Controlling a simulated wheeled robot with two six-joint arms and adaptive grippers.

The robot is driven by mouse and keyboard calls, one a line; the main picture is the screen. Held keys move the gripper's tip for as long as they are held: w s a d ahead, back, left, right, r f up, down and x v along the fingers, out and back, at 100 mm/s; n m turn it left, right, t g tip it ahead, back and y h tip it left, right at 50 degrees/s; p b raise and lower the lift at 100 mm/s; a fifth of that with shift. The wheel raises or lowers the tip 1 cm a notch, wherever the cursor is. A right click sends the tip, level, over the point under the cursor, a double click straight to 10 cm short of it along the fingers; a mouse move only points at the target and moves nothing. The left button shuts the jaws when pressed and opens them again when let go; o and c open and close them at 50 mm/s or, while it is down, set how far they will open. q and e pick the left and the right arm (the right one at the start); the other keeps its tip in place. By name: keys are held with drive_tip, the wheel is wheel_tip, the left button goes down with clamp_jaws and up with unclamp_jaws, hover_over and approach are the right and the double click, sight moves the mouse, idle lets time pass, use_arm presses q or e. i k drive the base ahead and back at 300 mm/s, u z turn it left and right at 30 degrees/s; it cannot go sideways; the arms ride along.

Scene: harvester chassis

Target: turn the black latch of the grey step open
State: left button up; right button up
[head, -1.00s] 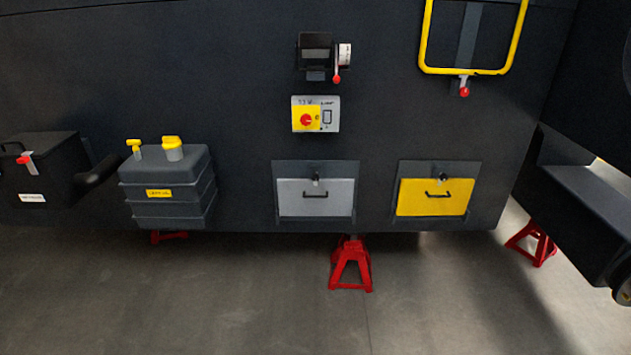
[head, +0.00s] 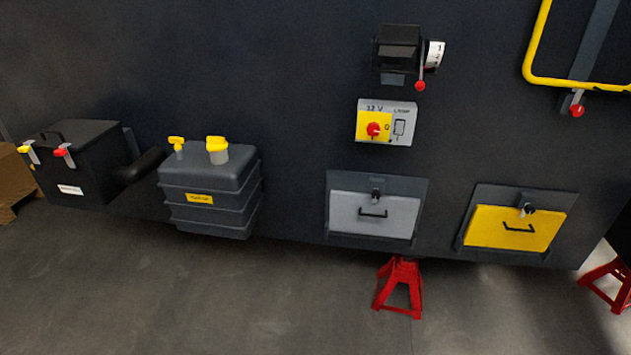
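The grey step (head: 350,218) is a flat grey panel in a dark frame, low on the chassis wall, right of the middle in the head view. It has a black bar handle (head: 373,214) on its face. The small black latch (head: 376,194) sits at its top edge, above the handle, and appears upright; its exact angle is too small to tell. Neither of my grippers shows in the head view.
A yellow step (head: 486,231) with its own latch is to the right. A 12 V switch panel (head: 400,131) is above the grey step. A grey tank (head: 212,209) and a black box (head: 92,171) are left. A red stand (head: 401,283) stands below. The floor in front is clear.

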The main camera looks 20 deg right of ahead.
sight(376, 195)
drive_tip(key=u, duration=0.05)
drive_tip(key=i, duration=1.15)
drive_tip(key=z, duration=0.3)
